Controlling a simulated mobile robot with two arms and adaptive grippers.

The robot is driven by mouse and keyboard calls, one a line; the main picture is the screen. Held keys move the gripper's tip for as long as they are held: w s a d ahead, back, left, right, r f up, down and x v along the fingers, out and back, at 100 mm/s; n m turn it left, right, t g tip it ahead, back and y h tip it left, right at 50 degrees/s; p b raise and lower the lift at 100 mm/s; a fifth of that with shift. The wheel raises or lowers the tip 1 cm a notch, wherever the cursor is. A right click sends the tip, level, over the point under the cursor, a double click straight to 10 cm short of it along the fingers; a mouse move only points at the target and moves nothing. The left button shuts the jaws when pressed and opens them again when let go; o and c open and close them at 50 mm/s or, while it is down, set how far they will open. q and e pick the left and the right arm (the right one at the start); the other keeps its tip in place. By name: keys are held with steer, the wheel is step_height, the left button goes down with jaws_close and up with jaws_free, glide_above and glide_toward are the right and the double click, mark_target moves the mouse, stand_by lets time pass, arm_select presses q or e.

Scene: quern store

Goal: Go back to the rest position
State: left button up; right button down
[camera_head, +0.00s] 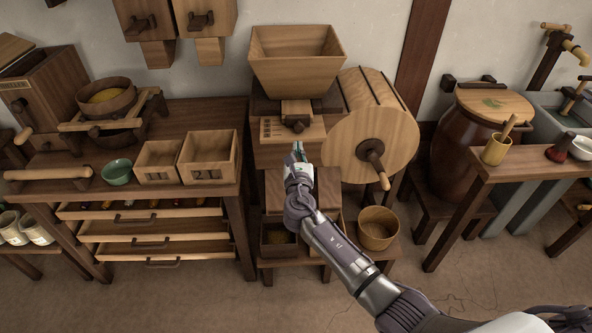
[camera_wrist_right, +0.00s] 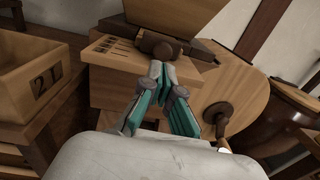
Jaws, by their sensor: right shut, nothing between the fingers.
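My right gripper (camera_head: 299,150) is stretched out in front of the wooden mill (camera_head: 265,156), just below its knob (camera_head: 297,125). In the right wrist view the teal-padded fingers (camera_wrist_right: 159,72) are shut with nothing between them. The fingertips point at the mill's front, near the knob (camera_wrist_right: 167,50); I cannot tell whether they touch it. My right arm comes in from the lower right. My left gripper shows in neither view.
The mill's drum (camera_head: 372,140) has a crank handle (camera_head: 384,181) close to the right of my gripper. A bench with numbered boxes (camera_head: 207,158) and a green bowl (camera_head: 117,171) stands left, its drawers (camera_head: 150,228) partly out. A small table (camera_head: 528,165) stands right. The floor in front is clear.

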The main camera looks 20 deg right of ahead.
steer(key=shift+v, duration=3.4)
steer(key=s+d+f+m+g+y, duration=0.1)
steer(key=s+f+m+g, duration=0.3)
steer(key=f, duration=0.7)
steer(key=s+d+f+m+g+y, duration=0.1)
steer(key=s+f+m+g, duration=0.15)
steer(key=s+f, duration=0.65)
steer(key=s+d+f+m+g+y, duration=0.1)
steer(key=s+f+m+g, duration=0.3)
steer(key=f, duration=1)
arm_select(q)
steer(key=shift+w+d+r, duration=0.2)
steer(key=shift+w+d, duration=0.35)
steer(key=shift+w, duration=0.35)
arm_select(e)
steer(key=s+f+m+g, duration=0.2)
steer(key=s+f+m, duration=0.4)
steer(key=s, duration=0.6)
steer(key=s+d+f+m+g+y, duration=0.1)
steer(key=s+f+m, duration=0.5)
steer(key=s, duration=0.7)
steer(key=s+d+f+m+g+y, duration=0.1)
steer(key=s+f+m+g, duration=0.2)
steer(key=s, duration=1)
step_height(320, 180, down, 3)
steer(key=m, duration=0.5)
steer(key=shift+f, duration=0.2)
